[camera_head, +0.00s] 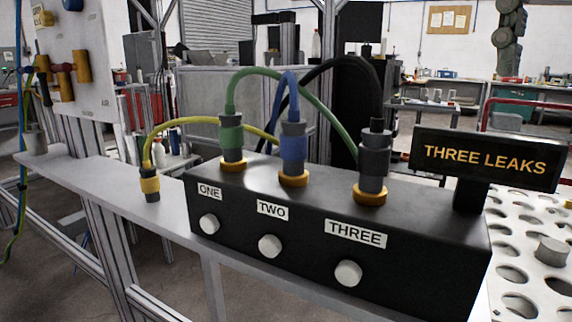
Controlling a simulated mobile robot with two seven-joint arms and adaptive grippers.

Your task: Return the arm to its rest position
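Neither of my grippers shows in the head view. A dark, jointed arm-like shape (508,38) hangs down at the upper right, over the far workbench. I cannot tell whether it is part of an arm, and no fingers show on it.
A black box (420,268) with knobs marked ONE, TWO and THREE stands on a grey ledge (95,178). Green (232,142), blue (293,147) and dark (372,163) plugs stand in it. A yellow-banded plug (149,184) is at its left. A sign (487,160) reads THREE LEAKS.

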